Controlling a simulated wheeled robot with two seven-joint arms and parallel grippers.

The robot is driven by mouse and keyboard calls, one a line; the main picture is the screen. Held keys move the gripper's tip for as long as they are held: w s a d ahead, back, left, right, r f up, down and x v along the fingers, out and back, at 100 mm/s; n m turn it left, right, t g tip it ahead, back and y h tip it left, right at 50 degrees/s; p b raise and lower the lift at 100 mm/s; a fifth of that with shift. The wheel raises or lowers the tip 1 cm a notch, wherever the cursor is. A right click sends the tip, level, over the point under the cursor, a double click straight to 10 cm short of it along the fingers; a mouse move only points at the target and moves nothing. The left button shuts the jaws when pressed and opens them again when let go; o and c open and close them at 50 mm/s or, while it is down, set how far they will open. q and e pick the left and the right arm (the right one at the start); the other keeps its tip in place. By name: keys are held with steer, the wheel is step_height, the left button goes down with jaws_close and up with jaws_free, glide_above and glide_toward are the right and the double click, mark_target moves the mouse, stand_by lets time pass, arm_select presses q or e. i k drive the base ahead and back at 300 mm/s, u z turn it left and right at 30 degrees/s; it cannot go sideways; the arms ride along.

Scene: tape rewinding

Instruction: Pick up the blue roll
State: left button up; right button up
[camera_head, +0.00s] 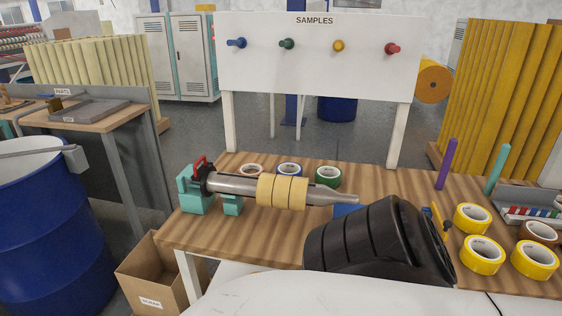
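The blue roll (289,169) is a ring of tape with a blue outer face and a pale core. It lies at the back edge of the wooden table (235,240), between a red roll (251,170) and a green roll (327,176). It stands behind the grey spindle, which hides part of its lower front. A large black ribbed part, apparently a link of my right arm, covers the table's front middle, well in front of the blue roll. Neither gripper's fingers can be made out.
A grey spindle (233,184) on a teal stand (196,192) carries yellow-beige rolls (282,191). A samples board (317,60) rises behind the table.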

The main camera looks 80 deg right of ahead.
mark_target(289, 167)
steer(key=z, duration=1.75)
